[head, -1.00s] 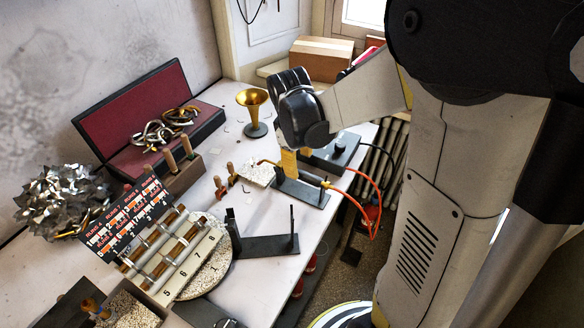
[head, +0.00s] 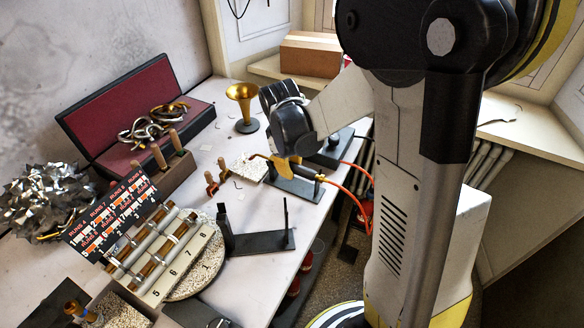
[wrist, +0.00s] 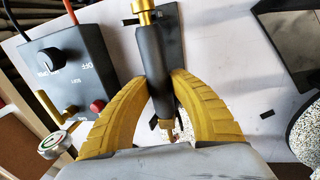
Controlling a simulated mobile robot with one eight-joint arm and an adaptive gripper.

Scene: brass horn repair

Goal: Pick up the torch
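The torch (head: 311,175) has a dark body with brass ends and lies level on a small black stand (head: 293,189) near the table's right edge. An orange-red hose (head: 355,197) runs from its right end. My gripper (head: 285,168) reaches down over the torch, its yellow fingers at the body. In the wrist view the dark torch body (wrist: 156,88) runs between the two fingertips of my gripper (wrist: 162,77). The tips lie against both sides of it, with no clear gap. The contact is partly hidden in the head view.
A black control box (wrist: 66,65) with a knob and red button stands close beside the torch. A brass bell piece (head: 243,106) stands behind to the left. A black bracket (head: 255,242) and a numbered tube rack (head: 165,255) lie nearer. A red-lined case (head: 125,105) is far left.

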